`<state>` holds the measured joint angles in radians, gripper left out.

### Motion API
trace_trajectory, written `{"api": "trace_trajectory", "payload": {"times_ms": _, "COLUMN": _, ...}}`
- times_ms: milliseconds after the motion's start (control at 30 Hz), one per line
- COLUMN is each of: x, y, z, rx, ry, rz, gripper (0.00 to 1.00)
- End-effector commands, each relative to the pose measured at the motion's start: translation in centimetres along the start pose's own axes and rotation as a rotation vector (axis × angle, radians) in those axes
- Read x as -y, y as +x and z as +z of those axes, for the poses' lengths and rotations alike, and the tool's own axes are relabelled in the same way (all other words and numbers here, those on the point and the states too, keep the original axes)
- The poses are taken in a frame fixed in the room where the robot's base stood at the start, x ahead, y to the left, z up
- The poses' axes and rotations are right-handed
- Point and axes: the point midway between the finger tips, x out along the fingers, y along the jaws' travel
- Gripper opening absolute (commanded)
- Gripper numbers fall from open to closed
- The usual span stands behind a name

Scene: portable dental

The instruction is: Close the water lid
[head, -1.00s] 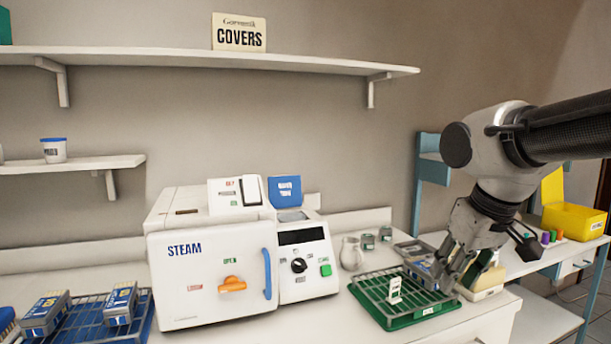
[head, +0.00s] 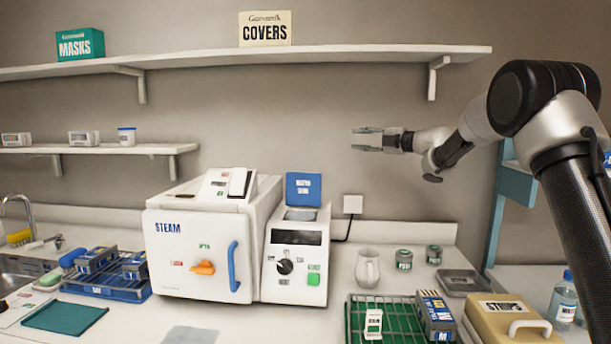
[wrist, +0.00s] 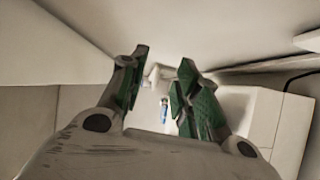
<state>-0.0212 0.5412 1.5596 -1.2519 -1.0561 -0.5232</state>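The blue water lid (head: 304,189) stands raised, roughly upright, at the back of the white unit's top in the head view. The opening of the water tank (head: 300,214) shows in front of its foot. My gripper (head: 357,140) is in the air, to the right of the lid and higher in the picture, with its fingers pointing left. Its two fingers are apart with nothing between them. The wrist view also shows the open gripper (wrist: 163,62); I cannot clearly make out the lid there.
The white steam sterilizer (head: 196,262) adjoins the tank unit on the left. A long shelf (head: 250,62) runs above my gripper. A wall socket (head: 353,204) with a black cord is right of the lid. A jug (head: 367,268) and green rack (head: 388,320) stand to the right.

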Motion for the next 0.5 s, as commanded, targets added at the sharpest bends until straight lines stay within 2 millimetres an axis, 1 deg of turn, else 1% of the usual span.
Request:
{"api": "trace_trajectory", "payload": {"times_ms": 33, "x": 2.7, "y": 1.6, "z": -0.7, "rx": -0.11, "ry": -0.032, "rz": -0.008, "gripper": 0.32}}
{"api": "trace_trajectory", "payload": {"times_ms": 100, "x": 5.6, "y": 2.8, "z": -2.3, "rx": -0.259, "ry": -0.076, "rz": -0.009, "gripper": 0.32}}
{"api": "trace_trajectory", "payload": {"times_ms": 200, "x": 8.9, "y": 3.4, "z": -4.1, "rx": -0.417, "ry": -0.109, "rz": -0.006, "gripper": 0.32}}
{"api": "trace_trajectory", "payload": {"times_ms": 300, "x": 10.7, "y": 3.4, "z": -5.3, "rx": -0.508, "ry": -0.123, "rz": -0.002, "gripper": 0.32}}
{"api": "trace_trajectory", "payload": {"times_ms": 333, "x": 11.0, "y": 3.4, "z": -5.5, "rx": -0.523, "ry": -0.125, "rz": -0.001, "gripper": 0.32}}
{"api": "trace_trajectory", "payload": {"times_ms": 433, "x": 11.4, "y": 4.0, "z": -6.2, "rx": -0.549, "ry": -0.129, "rz": 0.0, "gripper": 0.32}}
{"api": "trace_trajectory", "payload": {"times_ms": 500, "x": 11.4, "y": 4.9, "z": -6.8, "rx": -0.55, "ry": -0.129, "rz": 0.001, "gripper": 0.32}}
